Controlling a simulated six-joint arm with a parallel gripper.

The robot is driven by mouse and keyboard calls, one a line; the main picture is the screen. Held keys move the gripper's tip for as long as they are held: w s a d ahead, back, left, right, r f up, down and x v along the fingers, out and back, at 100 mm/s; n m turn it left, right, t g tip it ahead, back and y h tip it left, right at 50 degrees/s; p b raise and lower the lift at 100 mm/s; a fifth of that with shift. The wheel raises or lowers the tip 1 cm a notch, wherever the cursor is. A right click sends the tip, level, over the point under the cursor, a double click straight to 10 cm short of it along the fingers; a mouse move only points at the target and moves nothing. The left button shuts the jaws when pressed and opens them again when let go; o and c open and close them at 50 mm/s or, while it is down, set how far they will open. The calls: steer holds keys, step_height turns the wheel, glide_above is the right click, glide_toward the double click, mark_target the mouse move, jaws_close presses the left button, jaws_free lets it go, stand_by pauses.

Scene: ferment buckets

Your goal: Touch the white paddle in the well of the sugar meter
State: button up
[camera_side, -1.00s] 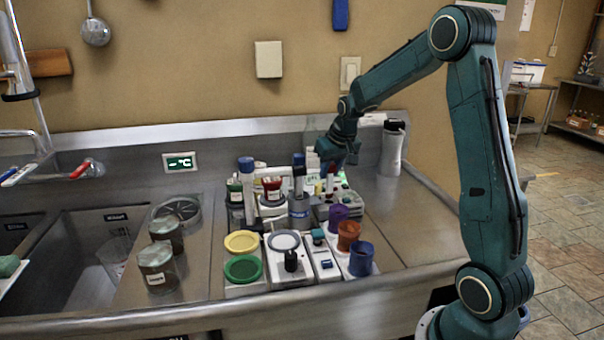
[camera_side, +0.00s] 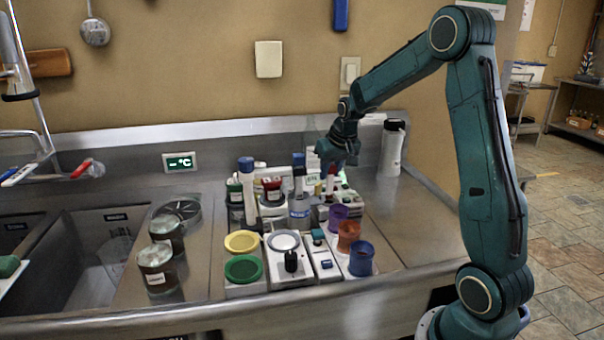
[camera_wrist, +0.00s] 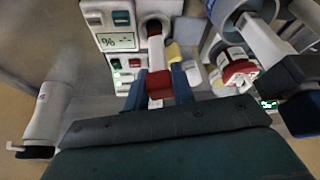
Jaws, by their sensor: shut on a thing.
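My gripper (camera_wrist: 158,88) is shut on the white paddle (camera_wrist: 155,52), gripping it at its red block between two blue fingers. The paddle's white far end lines up with the round grey-rimmed well (camera_wrist: 168,22) of the white sugar meter (camera_wrist: 105,17). I cannot tell whether the tip is inside the well or above it. The meter's display shows a % sign and dashes. In the side view my gripper (camera_side: 337,158) points down over the back right of the equipment, with the paddle (camera_side: 330,182) below it. The well is hidden there.
A white bottle (camera_side: 392,148) stands right of my gripper. Purple, orange and blue cups (camera_side: 361,258) stand in front. Blue-capped tubes (camera_side: 248,190) and a red-topped jar (camera_side: 272,189) stand to the left. The counter at the right front is clear.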

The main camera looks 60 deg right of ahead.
steer(key=shift+f, duration=0.55)
stand_by(0.9)
steer(key=shift+r, duration=0.15)
stand_by(0.4)
steer(key=shift+r, duration=2.9)
steer(key=shift+w, duration=0.1)
